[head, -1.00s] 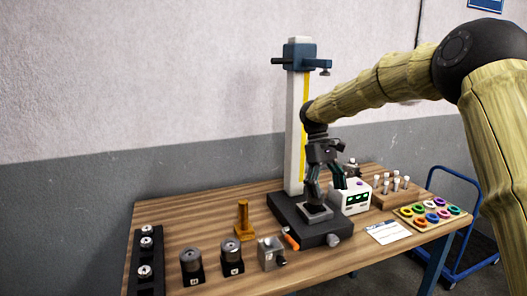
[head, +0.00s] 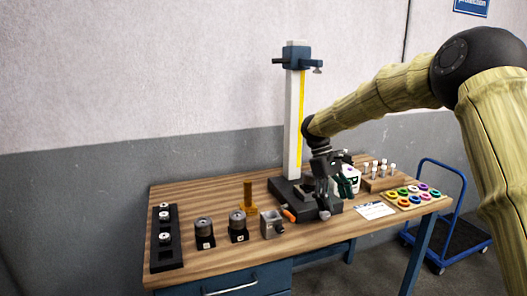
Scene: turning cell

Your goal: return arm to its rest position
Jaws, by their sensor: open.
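My arm, in a yellow-tan cover, comes in from the right edge and reaches left over the wooden table (head: 215,258). My gripper (head: 335,200) hangs fingers down in front of the black base (head: 297,208) of the height stand (head: 292,125). Its fingers are apart and I see nothing held between them. Whether the fingertips touch anything is too small to tell.
A brass post (head: 249,195) and grey block (head: 271,222) stand mid-table. On the right are coloured rings (head: 415,193), a pegged block (head: 381,182), a paper card (head: 375,210) and a blue cart (head: 455,225).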

